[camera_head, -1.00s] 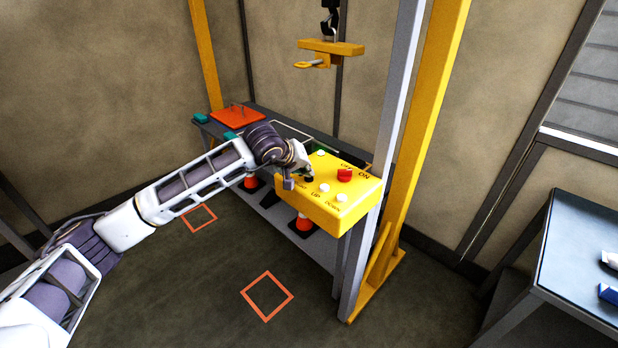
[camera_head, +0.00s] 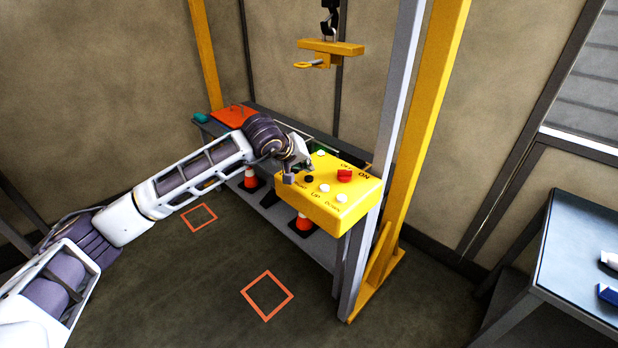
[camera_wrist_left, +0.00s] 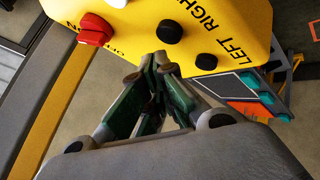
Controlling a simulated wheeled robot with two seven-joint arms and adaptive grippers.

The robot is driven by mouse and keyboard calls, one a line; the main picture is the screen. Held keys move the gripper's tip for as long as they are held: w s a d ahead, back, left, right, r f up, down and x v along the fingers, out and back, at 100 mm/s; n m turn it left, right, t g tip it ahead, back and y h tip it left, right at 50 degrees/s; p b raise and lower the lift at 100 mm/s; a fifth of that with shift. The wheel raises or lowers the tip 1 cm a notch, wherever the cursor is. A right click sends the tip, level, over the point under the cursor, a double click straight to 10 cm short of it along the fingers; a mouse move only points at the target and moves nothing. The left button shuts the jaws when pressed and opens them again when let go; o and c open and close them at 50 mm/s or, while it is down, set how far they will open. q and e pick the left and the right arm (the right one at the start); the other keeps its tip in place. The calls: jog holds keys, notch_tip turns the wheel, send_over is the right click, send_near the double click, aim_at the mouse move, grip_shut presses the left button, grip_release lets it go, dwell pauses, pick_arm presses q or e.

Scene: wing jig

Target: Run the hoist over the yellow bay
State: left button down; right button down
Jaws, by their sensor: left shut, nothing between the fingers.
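The yellow control box (camera_head: 330,205) is fixed to the grey post and carries a red switch (camera_head: 344,174), several white buttons and a black button (camera_head: 309,179). In the left wrist view two black buttons (camera_wrist_left: 170,32) show beside the words LEFT and RIGHT. My left gripper (camera_head: 298,176) is shut and empty, just above the box's left end. In the wrist view its fingertips (camera_wrist_left: 157,65) are close to the box face; contact cannot be told. The hoist's dark hook (camera_head: 329,25) hangs at the top with a yellow beam (camera_head: 335,47). My right gripper is out of view.
A grey bench (camera_head: 318,257) stands behind the box, with an orange plate (camera_head: 233,116) at its far left. Orange cones (camera_head: 303,226) stand below. Orange squares (camera_head: 267,296) mark the open floor. A yellow upright (camera_head: 425,130) and a side table (camera_head: 575,260) are at right.

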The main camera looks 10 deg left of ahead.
aim_at(306, 176)
pick_arm(q)
jog(key=shift+r+p, duration=0.7)
jog(key=shift+r, duration=1.65)
